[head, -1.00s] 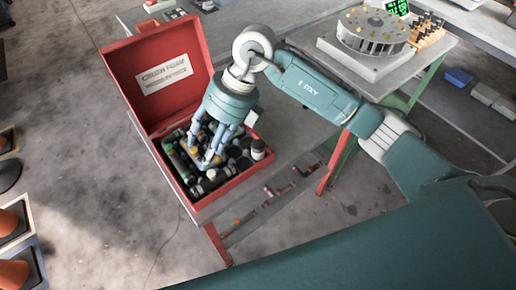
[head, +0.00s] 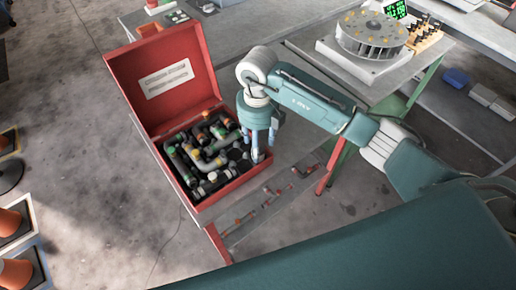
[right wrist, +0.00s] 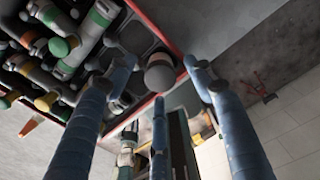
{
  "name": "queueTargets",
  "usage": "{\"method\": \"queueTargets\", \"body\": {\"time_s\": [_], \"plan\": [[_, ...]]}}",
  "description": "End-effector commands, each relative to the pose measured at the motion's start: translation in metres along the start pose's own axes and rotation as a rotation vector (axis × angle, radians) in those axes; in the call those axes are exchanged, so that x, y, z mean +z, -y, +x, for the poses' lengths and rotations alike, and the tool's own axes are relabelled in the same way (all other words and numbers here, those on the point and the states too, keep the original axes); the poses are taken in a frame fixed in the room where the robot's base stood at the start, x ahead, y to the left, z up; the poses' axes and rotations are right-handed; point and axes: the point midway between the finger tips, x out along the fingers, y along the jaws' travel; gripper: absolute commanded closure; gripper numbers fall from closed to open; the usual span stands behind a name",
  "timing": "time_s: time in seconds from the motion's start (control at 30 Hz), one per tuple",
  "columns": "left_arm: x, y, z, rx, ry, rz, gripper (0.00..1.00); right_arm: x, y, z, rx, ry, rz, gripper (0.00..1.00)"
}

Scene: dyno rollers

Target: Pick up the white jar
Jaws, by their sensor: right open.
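The right gripper (head: 259,148) hangs fingers down over the right corner of the red case (head: 222,190), open. The jar sits at the case's corner, beside the red rim. No grip on it shows. In the head view the fingers hide most of the jar. My left gripper is not in view.
The case holds several pipe fittings (head: 210,157), crowded left of the gripper. Its open lid (head: 165,85) stands behind. A table with a round grey fixture (head: 372,35) is at the upper right.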

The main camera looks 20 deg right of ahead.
Motion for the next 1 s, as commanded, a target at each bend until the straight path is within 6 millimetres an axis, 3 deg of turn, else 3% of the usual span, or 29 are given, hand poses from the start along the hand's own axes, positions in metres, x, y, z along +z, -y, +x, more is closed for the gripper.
{"method": "queueTargets", "body": {"time_s": [0.17, 0.4, 0.67, 1.0], "plan": [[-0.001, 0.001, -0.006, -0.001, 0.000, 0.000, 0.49, -0.001, 0.000, 0.017, 0.000, -0.001, 0.000, 0.47], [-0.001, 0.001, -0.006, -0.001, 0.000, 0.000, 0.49, 0.000, -0.001, 0.019, 0.001, 0.001, -0.001, 0.47], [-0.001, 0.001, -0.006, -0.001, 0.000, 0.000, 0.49, 0.000, -0.001, 0.019, 0.001, 0.001, -0.001, 0.97], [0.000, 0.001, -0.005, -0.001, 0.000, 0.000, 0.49, 0.000, 0.000, 0.016, 0.001, 0.002, 0.000, 0.97]]}}
